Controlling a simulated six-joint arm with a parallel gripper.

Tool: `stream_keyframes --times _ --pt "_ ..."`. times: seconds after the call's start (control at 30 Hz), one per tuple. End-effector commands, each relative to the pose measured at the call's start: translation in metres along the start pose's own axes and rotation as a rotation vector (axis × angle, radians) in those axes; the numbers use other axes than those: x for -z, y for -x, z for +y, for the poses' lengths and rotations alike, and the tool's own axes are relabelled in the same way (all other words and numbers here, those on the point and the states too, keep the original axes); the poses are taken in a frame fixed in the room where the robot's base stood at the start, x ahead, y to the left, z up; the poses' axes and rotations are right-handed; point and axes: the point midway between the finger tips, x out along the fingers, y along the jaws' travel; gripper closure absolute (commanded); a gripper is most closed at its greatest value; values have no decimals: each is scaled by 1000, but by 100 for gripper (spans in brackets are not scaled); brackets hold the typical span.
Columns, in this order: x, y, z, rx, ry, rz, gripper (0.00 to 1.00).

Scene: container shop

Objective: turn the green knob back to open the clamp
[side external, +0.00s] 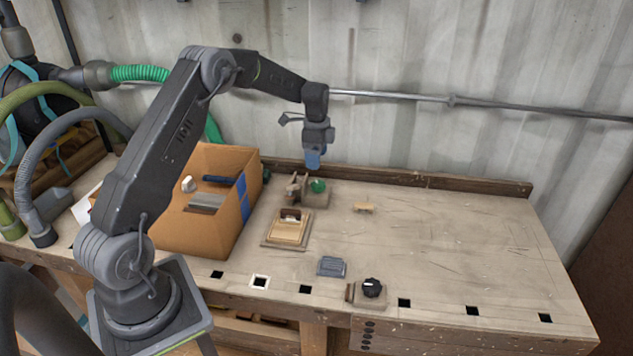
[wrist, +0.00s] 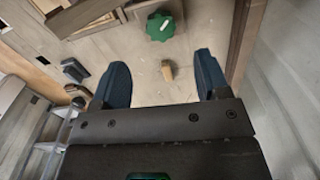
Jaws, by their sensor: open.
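The green knob (side external: 317,186) stands on a small clamp block (side external: 316,200) near the back of the bench. In the wrist view the green knob (wrist: 160,26) is at the top centre, beyond the fingertips. My gripper (side external: 313,160) hangs above the knob in the side view, apart from it.
A cardboard box (side external: 228,222) stands left of the clamp. A wooden frame piece (side external: 287,229), a grey block (side external: 331,266), a black knob (side external: 372,287) and a small wooden piece (side external: 364,207) lie on the bench. A wooden ledge (side external: 440,181) runs along the back. The right side is clear.

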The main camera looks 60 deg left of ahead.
Motion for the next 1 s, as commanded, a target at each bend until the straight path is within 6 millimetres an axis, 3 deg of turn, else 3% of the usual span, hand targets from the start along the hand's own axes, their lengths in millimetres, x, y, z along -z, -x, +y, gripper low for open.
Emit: stream_keyframes --times 0.2,0.43,0.87,1.0 --pt "0 -47 1 -5 0 -2 31" --pt "0 -80 0 -3 0 -2 31" --pt "0 -90 0 -2 0 -1 31" --pt "0 -90 0 -2 0 -2 43"
